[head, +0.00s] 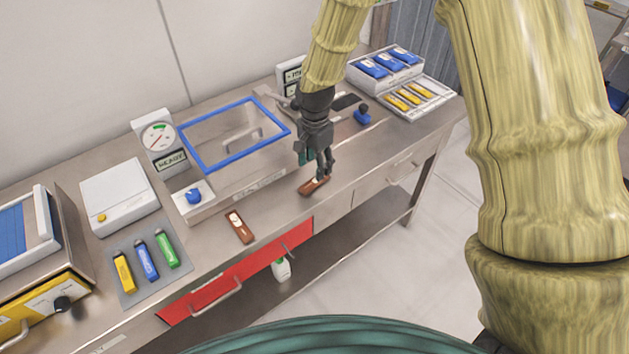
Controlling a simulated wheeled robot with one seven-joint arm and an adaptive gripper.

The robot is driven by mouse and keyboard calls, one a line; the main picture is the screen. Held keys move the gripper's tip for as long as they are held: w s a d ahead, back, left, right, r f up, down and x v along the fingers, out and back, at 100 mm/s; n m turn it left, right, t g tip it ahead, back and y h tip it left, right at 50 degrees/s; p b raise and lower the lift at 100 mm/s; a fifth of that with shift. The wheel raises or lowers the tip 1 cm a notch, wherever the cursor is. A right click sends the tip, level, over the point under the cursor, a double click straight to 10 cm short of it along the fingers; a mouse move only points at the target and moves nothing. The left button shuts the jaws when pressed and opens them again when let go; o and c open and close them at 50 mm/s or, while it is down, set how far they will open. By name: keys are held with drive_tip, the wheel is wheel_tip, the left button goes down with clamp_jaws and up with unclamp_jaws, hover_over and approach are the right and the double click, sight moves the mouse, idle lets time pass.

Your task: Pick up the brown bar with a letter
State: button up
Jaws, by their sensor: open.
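Two brown bars lie on the steel table near its front edge. One brown bar (312,188) lies right under my gripper (318,170), which partly covers it. The other brown bar (244,232) lies apart to the left, with a pale marking on its top; the marking is too small to read as a letter. My gripper points down with its fingers open, close above or beside the first bar. I cannot tell whether the fingers touch it. Any letter on that bar is hidden or too small to see.
A blue-framed clear lid (205,168) covers a steel unit behind the bars. A blue knob (362,117) stands right of my gripper. A grey mat (133,286) holds coloured sticks at left. White trays (415,112) hold blue and yellow pieces at back right. A red drawer (215,290) is below.

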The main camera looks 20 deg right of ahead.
sight(314, 181)
drive_tip(key=shift+s+f+p, duration=0.25)
drive_tip(key=shift+f+p, duration=0.05)
drive_tip(key=shift+p, duration=0.05)
drive_tip(key=shift+s+a+f+p, duration=0.15)
drive_tip(key=shift+f+p, duration=0.85)
drive_tip(key=shift+f, duration=1.3)
drive_tip(key=c, duration=1)
